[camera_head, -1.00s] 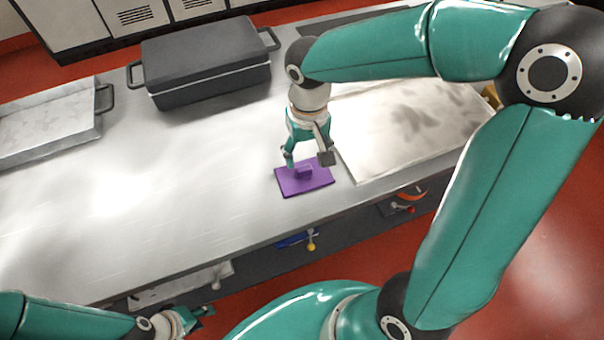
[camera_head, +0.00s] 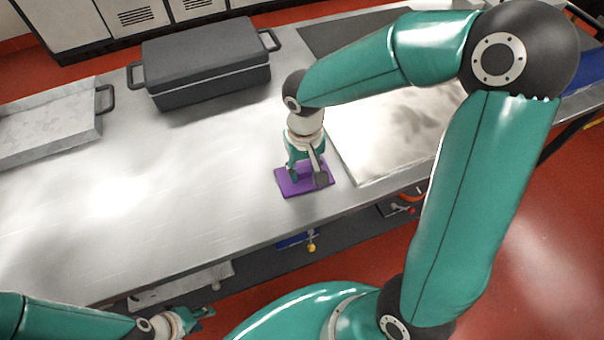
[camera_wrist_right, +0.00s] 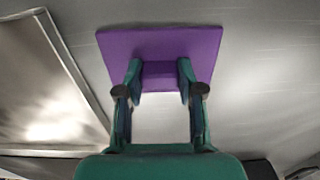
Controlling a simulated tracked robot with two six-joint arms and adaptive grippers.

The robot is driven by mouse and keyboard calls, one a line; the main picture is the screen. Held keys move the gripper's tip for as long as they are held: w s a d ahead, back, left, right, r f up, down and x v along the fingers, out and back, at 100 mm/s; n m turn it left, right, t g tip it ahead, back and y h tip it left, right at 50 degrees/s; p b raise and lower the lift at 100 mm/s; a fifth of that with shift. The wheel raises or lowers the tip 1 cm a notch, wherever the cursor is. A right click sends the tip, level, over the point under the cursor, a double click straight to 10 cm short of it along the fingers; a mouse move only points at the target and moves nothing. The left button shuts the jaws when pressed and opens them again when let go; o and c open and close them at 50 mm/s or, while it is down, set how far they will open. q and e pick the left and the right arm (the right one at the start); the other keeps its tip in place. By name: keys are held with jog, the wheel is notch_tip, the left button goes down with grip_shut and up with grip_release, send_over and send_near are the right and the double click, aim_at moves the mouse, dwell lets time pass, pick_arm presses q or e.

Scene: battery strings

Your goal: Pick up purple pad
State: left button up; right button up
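The purple pad (camera_head: 289,187) is a flat square plate lying on the metal counter, with a small raised purple block as its handle. My right gripper (camera_head: 307,178) is lowered over it and hides most of the block in the head view. In the right wrist view, the pad (camera_wrist_right: 205,45) is ahead of the fingers. The right gripper's fingers (camera_wrist_right: 160,74) stand on either side of the block and appear to touch both its sides. My left gripper (camera_head: 203,313) is at the bottom left, apart from the pad; its opening is unclear.
A dark lidded box (camera_head: 205,65) with side handles stands at the back. A grey metal tray (camera_head: 45,125) is at the left. A framed, pale marbled panel (camera_head: 385,135) lies just right of the pad. The counter left of the pad is clear. Its front edge is close by.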

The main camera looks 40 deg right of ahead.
jog(key=c, duration=0.5)
grip_shut()
jog(key=shift+r, duration=0.15)
